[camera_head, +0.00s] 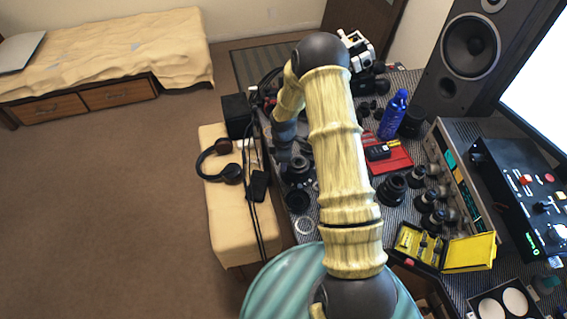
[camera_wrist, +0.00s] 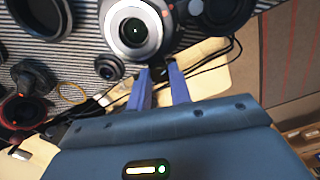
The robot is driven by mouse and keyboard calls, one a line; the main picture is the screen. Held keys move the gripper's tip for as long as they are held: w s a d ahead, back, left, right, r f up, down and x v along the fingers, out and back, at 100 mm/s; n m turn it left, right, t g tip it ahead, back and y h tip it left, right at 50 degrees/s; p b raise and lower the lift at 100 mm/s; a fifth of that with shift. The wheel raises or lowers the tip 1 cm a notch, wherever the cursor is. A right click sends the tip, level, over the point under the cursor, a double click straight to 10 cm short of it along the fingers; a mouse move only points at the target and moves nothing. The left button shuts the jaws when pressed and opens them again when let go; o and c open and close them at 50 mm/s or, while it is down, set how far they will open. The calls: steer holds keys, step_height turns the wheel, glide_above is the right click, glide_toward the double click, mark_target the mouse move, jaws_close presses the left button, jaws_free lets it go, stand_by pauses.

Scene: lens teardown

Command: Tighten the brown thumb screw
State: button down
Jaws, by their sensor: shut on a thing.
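My gripper (camera_wrist: 160,70) has its two blue fingers shut on a small dark piece (camera_wrist: 157,74) at the near edge of a lens. It appears to be the thumb screw, but its brown colour cannot be made out. The lens (camera_wrist: 135,27), with a broad silver ring and dark centre, lies just beyond the fingertips in the wrist view. In the head view my arm comes down on the left side of the table, and the fingertips and screw cannot be made out there.
A striped mat (camera_wrist: 75,50) carries dark rings and small parts around the lens. Black cables (camera_wrist: 205,65) run close by the fingers. In the head view, a blue bottle (camera_head: 393,115), a red tray (camera_head: 397,158) and a yellow case (camera_head: 468,252) stand right of my arm; headphones (camera_head: 231,172) lie left.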

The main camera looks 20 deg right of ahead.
steer(key=m+b, duration=0.1)
steer(key=m, duration=0.3)
stand_by(0.4)
steer(key=c, duration=1.3)
jaws_free()
steer(key=shift+o, duration=0.2)
step_height(320, 180, up, 17)
steer(key=b, duration=0.2)
steer(key=shift+r, duration=0.2)
